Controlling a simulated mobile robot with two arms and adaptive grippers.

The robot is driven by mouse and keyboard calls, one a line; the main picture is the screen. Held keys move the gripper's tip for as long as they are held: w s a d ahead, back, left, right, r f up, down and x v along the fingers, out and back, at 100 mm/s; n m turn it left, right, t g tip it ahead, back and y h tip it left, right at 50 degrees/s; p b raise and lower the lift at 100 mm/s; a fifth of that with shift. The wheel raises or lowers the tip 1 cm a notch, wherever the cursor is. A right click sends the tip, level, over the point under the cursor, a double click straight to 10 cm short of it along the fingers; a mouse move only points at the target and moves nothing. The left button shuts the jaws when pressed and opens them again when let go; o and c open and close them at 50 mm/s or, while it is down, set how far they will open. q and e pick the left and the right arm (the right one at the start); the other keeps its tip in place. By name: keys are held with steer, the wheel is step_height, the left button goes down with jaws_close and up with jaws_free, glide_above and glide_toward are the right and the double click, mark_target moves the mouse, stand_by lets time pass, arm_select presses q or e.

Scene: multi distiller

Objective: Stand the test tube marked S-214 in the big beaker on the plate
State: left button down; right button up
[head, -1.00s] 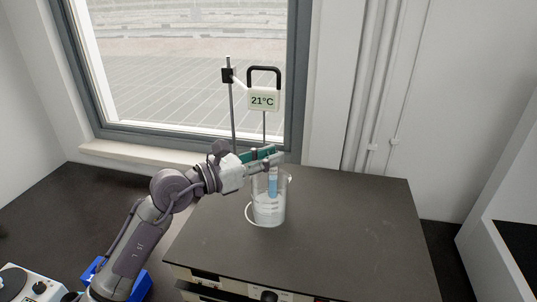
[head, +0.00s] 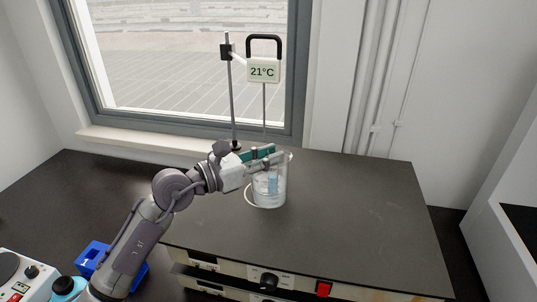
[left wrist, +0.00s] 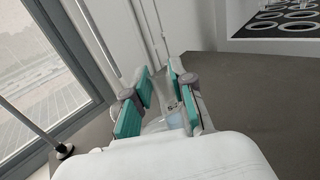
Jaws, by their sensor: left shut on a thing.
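My left gripper (head: 266,160) is at the rim of the big glass beaker (head: 278,200), shut on a test tube (head: 272,184) with blue liquid. The tube hangs roughly upright inside the beaker, its lower end near the bottom; I cannot tell if it touches. The beaker holds clear liquid and stands on the dark plate (head: 340,215), near its back left. In the left wrist view the green finger pads (left wrist: 158,102) flank the tube (left wrist: 174,119); part of its label, an "S", shows, the rest is hidden. My right gripper is not in view.
A thermometer reading 21°C (head: 263,71) and its stand rod (head: 231,100) rise behind the beaker, with the probe close by. A blue rack (head: 92,257) is at lower left. The plate's right half is clear. A window is behind.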

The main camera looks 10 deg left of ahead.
arm_select(q)
steer(key=c, duration=0.9)
jaws_free()
steer(key=shift+r, duration=0.1)
steer(key=shift+r+p, duration=2.25)
steer(key=shift+r, duration=0.2)
steer(key=v, duration=1.2)
